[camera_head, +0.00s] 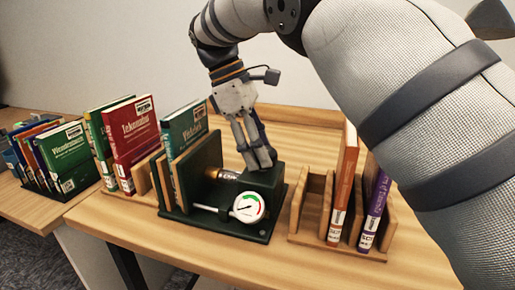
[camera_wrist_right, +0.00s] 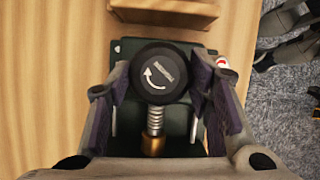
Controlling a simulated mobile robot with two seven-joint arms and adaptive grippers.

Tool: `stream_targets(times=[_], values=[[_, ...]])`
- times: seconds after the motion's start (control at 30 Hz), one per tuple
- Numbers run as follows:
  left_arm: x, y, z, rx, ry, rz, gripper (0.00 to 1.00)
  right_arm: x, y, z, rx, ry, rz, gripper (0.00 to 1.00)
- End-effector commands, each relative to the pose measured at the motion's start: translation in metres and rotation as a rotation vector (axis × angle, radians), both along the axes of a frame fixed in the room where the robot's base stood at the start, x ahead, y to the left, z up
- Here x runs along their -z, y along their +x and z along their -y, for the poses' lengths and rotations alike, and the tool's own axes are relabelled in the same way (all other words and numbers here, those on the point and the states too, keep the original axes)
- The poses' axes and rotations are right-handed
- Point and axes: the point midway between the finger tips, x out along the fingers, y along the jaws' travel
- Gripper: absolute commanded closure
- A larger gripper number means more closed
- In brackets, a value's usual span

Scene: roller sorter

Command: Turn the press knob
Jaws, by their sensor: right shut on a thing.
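The dark green press (camera_head: 215,222) stands on the wooden table with a green book (camera_head: 187,128) upright at its left end. A white round gauge (camera_head: 248,207) is on its front, and a brass part (camera_head: 226,175) shows inside. My right gripper (camera_head: 257,160) reaches down to the press's right end and hides the knob in the head view. In the right wrist view the black press knob (camera_wrist_right: 157,72), with a white curved arrow, sits between the two fingers of my right gripper (camera_wrist_right: 162,80), which is shut on it. A threaded screw (camera_wrist_right: 154,120) runs from the knob. My left gripper is not in view.
A wooden rack (camera_head: 300,222) with an orange book (camera_head: 342,185) and a purple book (camera_head: 374,210) stands close on the right. A red book (camera_head: 130,135) and other books stand left. Bare table (camera_head: 150,250) lies in front.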

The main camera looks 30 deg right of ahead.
Motion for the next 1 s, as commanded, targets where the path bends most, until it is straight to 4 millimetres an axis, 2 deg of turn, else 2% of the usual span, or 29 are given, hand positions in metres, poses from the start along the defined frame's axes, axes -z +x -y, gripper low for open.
stream_targets(times=[0.5,1.0], values=[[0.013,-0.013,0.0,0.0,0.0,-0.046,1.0,0.003,0.002,0.003,0.488,0.001,-0.003,0.81],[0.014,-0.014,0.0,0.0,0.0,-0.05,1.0,0.001,0.002,0.005,0.891,0.002,-0.003,0.81]])
